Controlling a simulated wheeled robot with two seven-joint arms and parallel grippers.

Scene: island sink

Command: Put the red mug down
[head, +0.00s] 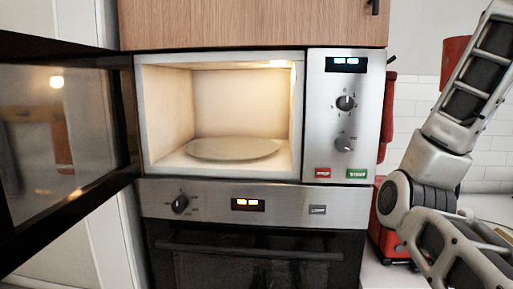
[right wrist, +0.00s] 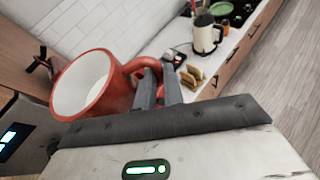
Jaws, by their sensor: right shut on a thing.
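The red mug (right wrist: 85,88) is in the right wrist view, with its pale inside showing and its handle towards my right gripper (right wrist: 160,74). The gripper's fingers are shut on the handle, and the mug is held up in the air. In the head view, a red shape (head: 455,58) partly hidden behind my right arm at the upper right appears to be the mug. My right gripper's fingers cannot be made out there. My left gripper is in neither view.
The microwave (head: 147,110) stands open, its door (head: 60,150) swung left, with a round plate (head: 232,149) inside. A red item (head: 386,115) hangs to its right. A red object (head: 385,240) stands on the counter below. A kettle (right wrist: 206,38) and bread slices (right wrist: 190,75) are on the far counter.

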